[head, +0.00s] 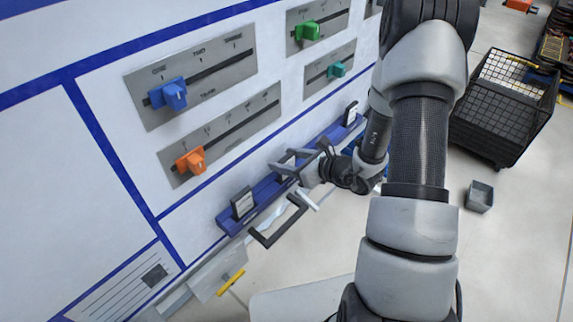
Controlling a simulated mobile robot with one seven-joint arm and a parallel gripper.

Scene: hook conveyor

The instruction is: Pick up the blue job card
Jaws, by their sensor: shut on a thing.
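My gripper (292,180) is at the long blue rail (265,190) low on the wall panel. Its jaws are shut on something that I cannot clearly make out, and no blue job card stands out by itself. A dark-edged card (243,204) with a pale face stands upright at the rail's near left end. Another dark-edged card (350,113) stands at the far right end. My wrist and arm hide part of the rail between them.
Above the rail, the panel carries sliders with blue (168,95), orange (190,161), green (308,31) and teal (337,70) knobs. A black mesh crate (500,115) and a small grey bin (479,196) stand on the floor at right. Floor between them and the panel is clear.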

